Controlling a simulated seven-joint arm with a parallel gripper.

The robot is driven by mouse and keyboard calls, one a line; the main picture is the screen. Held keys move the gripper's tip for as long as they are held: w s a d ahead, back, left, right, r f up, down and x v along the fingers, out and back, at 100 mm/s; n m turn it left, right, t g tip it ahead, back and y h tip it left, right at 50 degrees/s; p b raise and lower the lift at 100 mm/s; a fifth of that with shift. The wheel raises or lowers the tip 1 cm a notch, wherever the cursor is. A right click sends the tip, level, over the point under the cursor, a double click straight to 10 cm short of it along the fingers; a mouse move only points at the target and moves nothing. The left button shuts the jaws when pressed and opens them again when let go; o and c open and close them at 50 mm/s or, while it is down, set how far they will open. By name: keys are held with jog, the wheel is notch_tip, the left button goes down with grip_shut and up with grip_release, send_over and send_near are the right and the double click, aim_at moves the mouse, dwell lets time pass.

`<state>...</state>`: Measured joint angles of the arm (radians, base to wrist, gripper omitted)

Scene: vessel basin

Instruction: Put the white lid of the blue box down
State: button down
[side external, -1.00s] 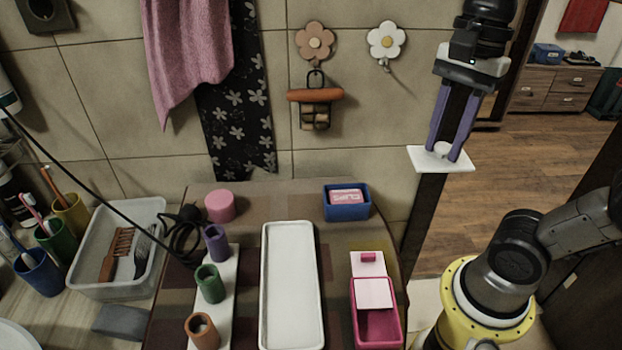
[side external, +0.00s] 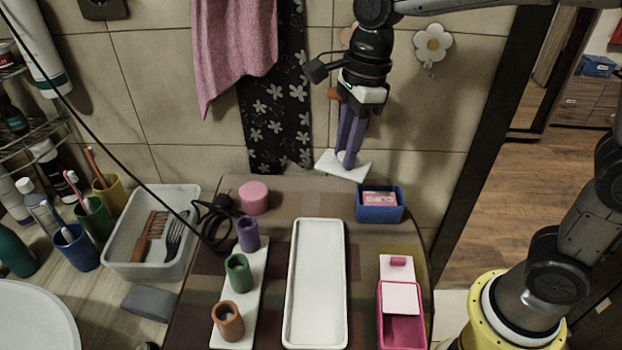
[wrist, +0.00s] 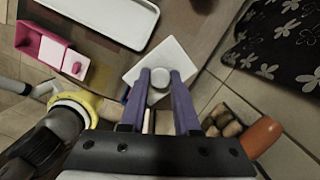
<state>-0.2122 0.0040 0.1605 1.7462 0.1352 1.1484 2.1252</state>
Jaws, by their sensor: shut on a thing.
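My gripper (side external: 347,158) is shut on the round knob of the white lid (side external: 330,166). It holds the lid above the back of the brown board, slightly tilted in the picture. In the wrist view the lid (wrist: 178,55) hangs between the purple fingers (wrist: 160,78). The blue box (side external: 380,212) stands open at the back right of the board, with a pink and white bar (side external: 380,198) inside. The lid is to the left of the box and apart from it. In the wrist view the lid and fingers hide most of the box.
A long white tray (side external: 293,318) lies mid-board. A pink box (side external: 402,333) is at right. A white holder (side external: 258,290) with several coloured cups and a pink round block (side external: 254,197) are at left. The tiled wall (side external: 180,170) is close behind. Board between block and blue box looks clear.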

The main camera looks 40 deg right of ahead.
jog(key=w+f, duration=0.2)
jog(key=w+a+f, duration=0.1)
jog(key=w+f, duration=0.2)
jog(key=f, duration=0.1)
jog(key=shift+w+a, duration=0.35)
jog(key=shift+w, duration=0.05)
jog(key=shift+w+a+f, duration=0.1)
jog(key=shift+w+f, duration=0.1)
jog(key=shift+f, duration=0.75)
jog(key=shift+w+f, duration=0.15)
jog(key=shift+f, duration=0.8)
jog(key=shift+f, duration=0.15)
jog(key=c, duration=0.6)
grip_release()
jog(key=shift+c, duration=0.2)
